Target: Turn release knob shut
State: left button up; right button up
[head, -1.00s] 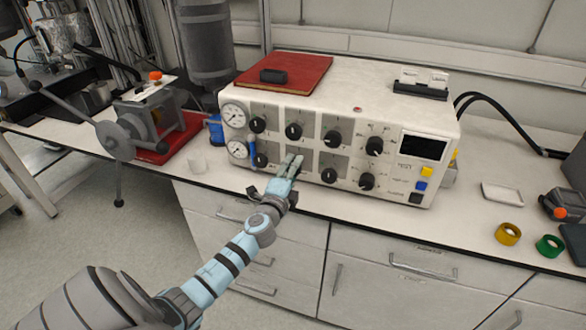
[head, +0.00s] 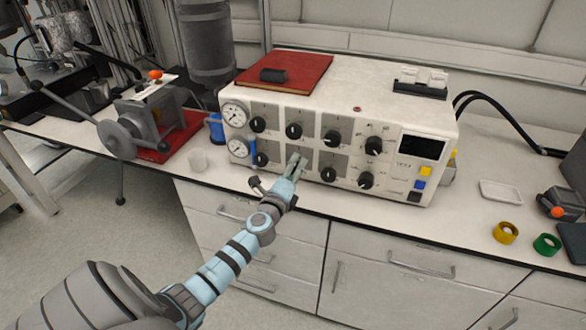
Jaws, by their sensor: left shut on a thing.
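A white control box (head: 340,100) stands on the bench with two rows of black knobs, two round gauges at its left and a dark display at its right. My left gripper (head: 295,165) is at the lower row of the front panel, between the lower left knob (head: 261,160) and the lower middle knob (head: 328,174). It is shut on a knob there, which its fingers hide. I cannot read the panel labels, so I cannot tell which knob is the release knob by name. My right gripper is not in view.
A red book (head: 283,70) with a small black object lies on top of the box. A yellow tape roll (head: 505,232) and a green tape roll (head: 547,245) lie at the right. Drawers are below the bench edge.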

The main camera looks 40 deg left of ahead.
pick_arm(q)
jog(key=shift+f, duration=0.1)
jog(key=o, duration=1.1)
jog(key=shift+o, duration=0.2)
jog(key=v, duration=1.2)
jog(key=shift+d, duration=0.1)
